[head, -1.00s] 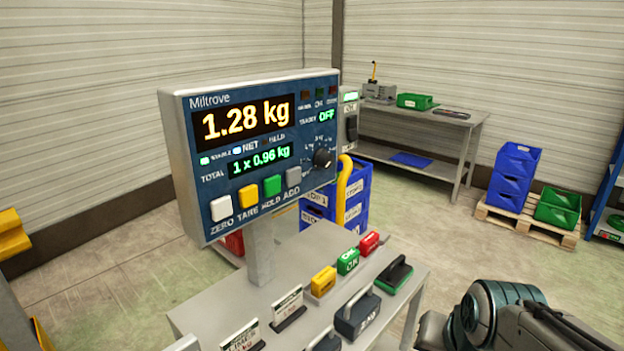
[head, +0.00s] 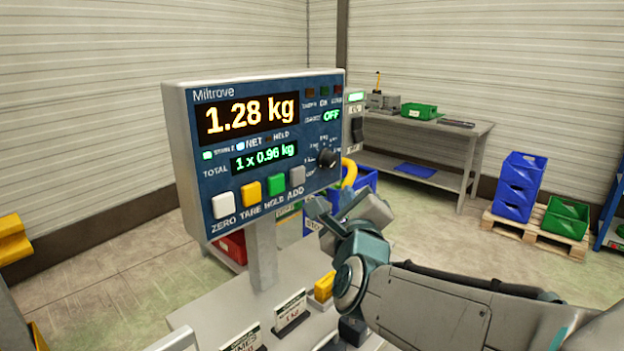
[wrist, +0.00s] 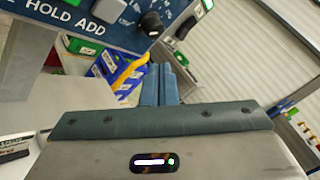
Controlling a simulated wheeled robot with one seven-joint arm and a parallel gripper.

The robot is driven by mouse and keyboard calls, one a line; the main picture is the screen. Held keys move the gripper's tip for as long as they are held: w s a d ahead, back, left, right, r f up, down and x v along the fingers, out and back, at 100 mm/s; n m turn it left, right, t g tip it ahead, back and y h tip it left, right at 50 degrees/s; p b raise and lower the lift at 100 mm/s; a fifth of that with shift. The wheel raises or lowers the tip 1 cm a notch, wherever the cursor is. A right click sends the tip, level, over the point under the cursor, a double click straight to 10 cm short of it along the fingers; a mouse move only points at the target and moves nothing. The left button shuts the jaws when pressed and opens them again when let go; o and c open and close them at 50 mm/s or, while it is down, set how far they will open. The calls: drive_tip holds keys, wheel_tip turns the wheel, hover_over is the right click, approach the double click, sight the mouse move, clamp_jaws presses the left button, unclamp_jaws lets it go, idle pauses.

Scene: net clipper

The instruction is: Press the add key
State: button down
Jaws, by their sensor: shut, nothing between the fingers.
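The scale display (head: 262,150) stands on a post and reads 1.28 kg, with a total line of 1 x 0.96 kg. Along its lower edge are a white ZERO key, a yellow TARE key, a green HOLD key and the grey ADD key (head: 297,176). In the wrist view the ADD key (wrist: 108,10) is at the top, partly cut off by the frame edge. My gripper (head: 314,207) is just below and right of the ADD key in the head view, apart from it. Its fingers (wrist: 160,84) are together and empty in the wrist view.
A rotary knob (head: 327,158) sits right of the ADD key. Below is a grey bench with small signs (head: 291,312) and a yellow block (head: 324,287); my arm hides part of it. Blue crates (head: 362,180) stand behind. A far table (head: 440,130) is well away.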

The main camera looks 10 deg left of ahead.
sight(298, 176)
drive_tip(key=w+a+p, duration=0.3)
drive_tip(key=w+a, duration=0.1)
drive_tip(key=a, duration=0.3)
drive_tip(key=shift+w+a, duration=0.25)
drive_tip(key=shift+a, duration=0.05)
idle(0.3)
drive_tip(key=shift+a+f, duration=0.1)
idle(1.8)
drive_tip(key=shift+w+a+b, duration=0.2)
drive_tip(key=shift+a+b, duration=0.05)
drive_tip(key=shift+b, duration=0.15)
